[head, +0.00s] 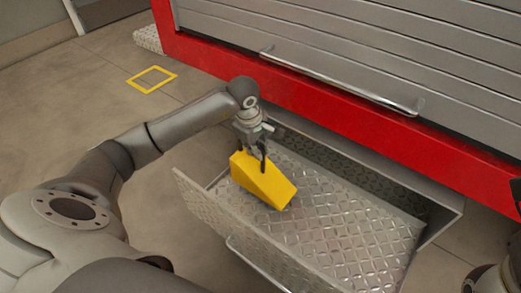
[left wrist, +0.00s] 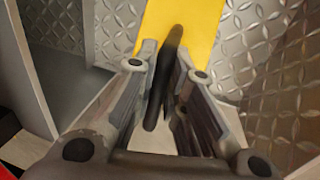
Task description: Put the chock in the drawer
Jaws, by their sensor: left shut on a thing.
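The yellow wedge-shaped chock (head: 262,182) is at the left end of the open metal drawer (head: 340,225). My left gripper (head: 252,158) reaches down from above and is shut on the chock's upper part. The chock is tilted, and I cannot tell whether it touches the drawer floor. In the left wrist view, the chock (left wrist: 185,25) shows as a yellow face beyond the gripper fingers (left wrist: 168,75), with diamond-plate metal beside it. My right gripper does not show.
The drawer sticks out below a red-framed cabinet (head: 330,107) with a grey slatted shutter and a long bar handle (head: 340,80). Most of the drawer floor to the right of the chock is clear. A yellow square outline (head: 151,79) marks the floor at the left.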

